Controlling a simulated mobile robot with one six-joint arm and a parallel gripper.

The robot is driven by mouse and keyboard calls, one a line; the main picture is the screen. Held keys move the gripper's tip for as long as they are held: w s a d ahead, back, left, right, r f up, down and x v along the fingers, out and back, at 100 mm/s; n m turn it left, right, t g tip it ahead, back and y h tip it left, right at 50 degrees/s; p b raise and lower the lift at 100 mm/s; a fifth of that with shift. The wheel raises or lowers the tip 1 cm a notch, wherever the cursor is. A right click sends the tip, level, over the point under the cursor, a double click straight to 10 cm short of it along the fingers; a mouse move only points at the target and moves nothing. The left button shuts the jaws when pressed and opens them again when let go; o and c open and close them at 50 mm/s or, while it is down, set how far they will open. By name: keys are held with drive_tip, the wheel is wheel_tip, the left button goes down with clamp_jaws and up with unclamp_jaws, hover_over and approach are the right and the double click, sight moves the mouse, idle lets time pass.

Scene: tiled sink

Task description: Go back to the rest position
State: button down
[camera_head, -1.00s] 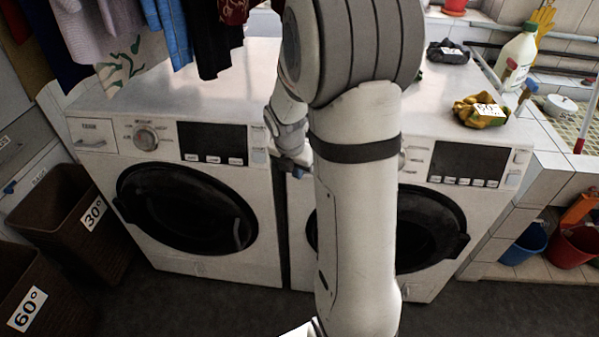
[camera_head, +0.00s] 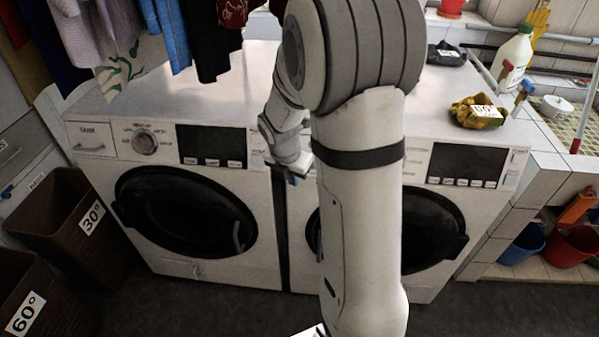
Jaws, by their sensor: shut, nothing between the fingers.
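My arm stands upright in the middle of the head view, in front of two white washing machines. Its far end shows to the left of the big arm link, and my gripper (camera_head: 292,179) is small there, in front of the gap between the machines. It is shut and holds nothing that I can see. The left washing machine (camera_head: 90,140) has its round dark door shut. The right washing machine (camera_head: 470,140) is partly hidden behind my arm, and its door looks shut.
Dark baskets marked 30° (camera_head: 45,205) and 60° (camera_head: 15,270) stand at left. Clothes (camera_head: 170,35) hang above the left machine. A yellow-green cloth bundle (camera_head: 478,113) and a dark bundle (camera_head: 446,54) lie on the right machine. A white bottle (camera_head: 512,58) and buckets (camera_head: 572,247) are at right.

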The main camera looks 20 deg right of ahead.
drive_tip(key=v, duration=0.9)
drive_tip(key=s+a+r+m+y, duration=0.1)
drive_tip(key=s+a+r+m, duration=0.1)
drive_tip(key=s+m, duration=0.7)
drive_tip(key=s+a+r+m+t+y, duration=0.1)
drive_tip(key=s+a+m, duration=0.3)
drive_tip(key=s+m, duration=0.5)
drive_tip(key=r+m, duration=0.1)
drive_tip(key=m, duration=0.6)
drive_tip(key=shift+s+a+r+m, duration=0.2)
drive_tip(key=shift+a+m, duration=0.05)
drive_tip(key=shift+m, duration=0.15)
drive_tip(key=shift+d, duration=0.1)
